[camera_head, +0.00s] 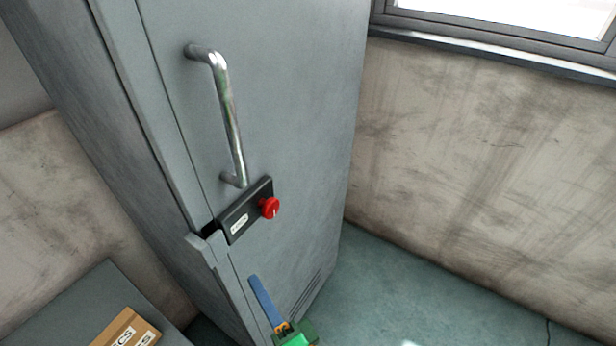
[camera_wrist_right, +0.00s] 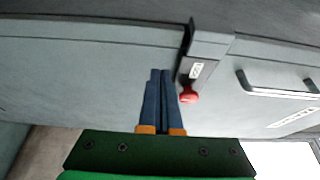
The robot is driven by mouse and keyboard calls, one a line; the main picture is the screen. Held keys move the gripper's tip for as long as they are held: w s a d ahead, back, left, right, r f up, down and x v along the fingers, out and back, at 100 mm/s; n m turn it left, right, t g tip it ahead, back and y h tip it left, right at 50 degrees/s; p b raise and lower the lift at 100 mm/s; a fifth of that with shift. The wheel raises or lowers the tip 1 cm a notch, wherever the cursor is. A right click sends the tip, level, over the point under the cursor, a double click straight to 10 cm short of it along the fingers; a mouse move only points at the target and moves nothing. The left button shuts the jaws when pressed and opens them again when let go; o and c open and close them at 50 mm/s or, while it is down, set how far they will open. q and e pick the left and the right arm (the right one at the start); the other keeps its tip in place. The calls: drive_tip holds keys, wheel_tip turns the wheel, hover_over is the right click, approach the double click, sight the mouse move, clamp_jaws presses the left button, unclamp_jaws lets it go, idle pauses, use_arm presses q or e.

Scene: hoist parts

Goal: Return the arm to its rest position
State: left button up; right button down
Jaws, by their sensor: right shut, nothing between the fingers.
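My right gripper (camera_head: 256,284) shows at the bottom of the head view, with blue fingers and a green body. In the right wrist view its two blue fingers (camera_wrist_right: 160,76) lie together, shut and empty. The fingers are in front of the grey cabinet (camera_head: 290,90), below its latch. The black latch plate (camera_head: 236,220) carries a red knob (camera_head: 269,207). The red knob also shows in the right wrist view (camera_wrist_right: 188,95), just right of the fingertips and apart from them. My left gripper is in neither view.
A metal bar handle (camera_head: 228,115) stands out from the cabinet above the latch. A cardboard box (camera_head: 127,329) sits on a dark grey surface (camera_head: 85,295) at the lower left. A stained wall (camera_head: 470,150) and open green floor (camera_head: 400,295) lie to the right.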

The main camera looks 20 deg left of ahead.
drive_tip(key=s+d+f+n+g+h, duration=0.1)
drive_tip(key=d+f+n+h, duration=0.15)
drive_tip(key=d+f, duration=0.45)
drive_tip(key=s+d+f+n+g+h, duration=0.1)
drive_tip(key=d+f+g+h, duration=0.15)
drive_tip(key=f, duration=0.85)
drive_tip(key=d+f+n+g+h, duration=0.1)
drive_tip(key=d+f+n+h, duration=0.2)
drive_tip(key=f, duration=0.6)
drive_tip(key=s+d+f+n+g+h, duration=0.2)
drive_tip(key=s+d+f+g+h, duration=0.1)
drive_tip(key=s+d+f, duration=0.4)
drive_tip(key=s+d+f+n+g+h, duration=0.2)
drive_tip(key=s+d+f, duration=0.4)
drive_tip(key=s+d, duration=0.5)
drive_tip(key=d+g+h, duration=0.1)
drive_tip(key=d, duration=0.3)
drive_tip(key=shift+f, duration=0.35)
drive_tip(key=shift+w+a, duration=0.1)
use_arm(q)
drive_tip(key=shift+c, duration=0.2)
